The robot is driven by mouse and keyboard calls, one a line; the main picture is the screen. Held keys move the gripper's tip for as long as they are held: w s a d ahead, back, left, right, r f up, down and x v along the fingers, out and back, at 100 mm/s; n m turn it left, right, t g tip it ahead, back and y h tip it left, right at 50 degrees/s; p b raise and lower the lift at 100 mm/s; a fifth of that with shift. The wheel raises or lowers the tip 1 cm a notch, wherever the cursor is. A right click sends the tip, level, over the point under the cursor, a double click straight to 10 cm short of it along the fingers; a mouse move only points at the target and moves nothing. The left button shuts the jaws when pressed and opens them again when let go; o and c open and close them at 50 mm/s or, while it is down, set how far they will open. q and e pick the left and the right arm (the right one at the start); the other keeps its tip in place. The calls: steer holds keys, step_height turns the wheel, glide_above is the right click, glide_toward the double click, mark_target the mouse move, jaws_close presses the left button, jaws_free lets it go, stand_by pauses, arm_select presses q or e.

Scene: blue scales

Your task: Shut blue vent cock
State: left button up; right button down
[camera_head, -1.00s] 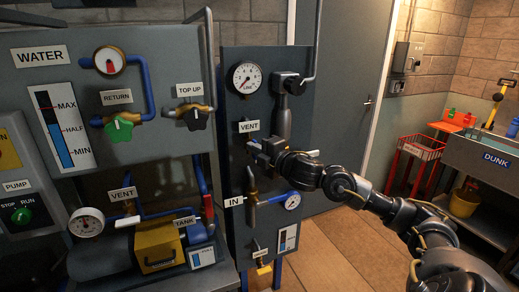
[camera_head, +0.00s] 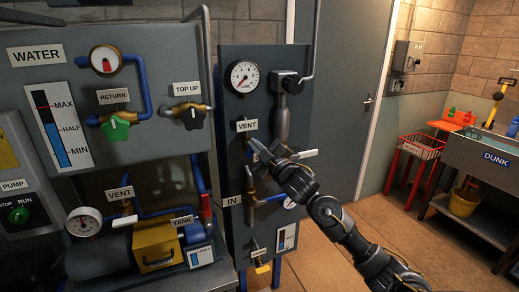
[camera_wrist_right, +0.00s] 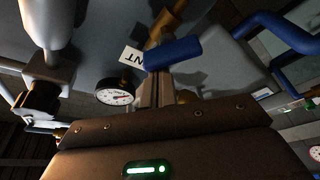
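The VENT label (camera_head: 247,126) is on the tall middle panel, and my right gripper (camera_head: 253,146) is just below it. In the right wrist view the blue vent cock handle (camera_wrist_right: 174,52) crosses the tips of my right gripper (camera_wrist_right: 158,85), beside a partly hidden label. The two fingers look closed together, with the handle at or against their tips rather than clearly between them. I cannot tell if they touch. In the head view my gripper hides most of the cock. My left gripper is not in view.
Another VENT label (camera_head: 119,193) is at left.

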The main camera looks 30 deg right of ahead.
steer(key=shift+s+d+f+m+t+h+p, duration=0.1)
steer(key=shift+d+f+m+t+h+p, duration=0.2)
steer(key=shift+m+h, duration=1.25)
steer(key=shift+d+f+m+t+h+p, duration=0.1)
steer(key=shift+d+m+h+p, duration=0.25)
steer(key=shift+m, duration=2.45)
steer(key=shift+s+d+f+m+t+h+p, duration=0.15)
steer(key=shift+m+h+p, duration=0.45)
steer(key=shift+m, duration=1.55)
steer(key=shift+w, duration=0.1)
step_height(320, 180, up, 5)
steer(key=p, duration=0.5)
steer(key=f+b+v, duration=0.1)
steer(key=b+v, duration=0.3)
steer(key=v, duration=0.6)
steer(key=shift+b, duration=0.4)
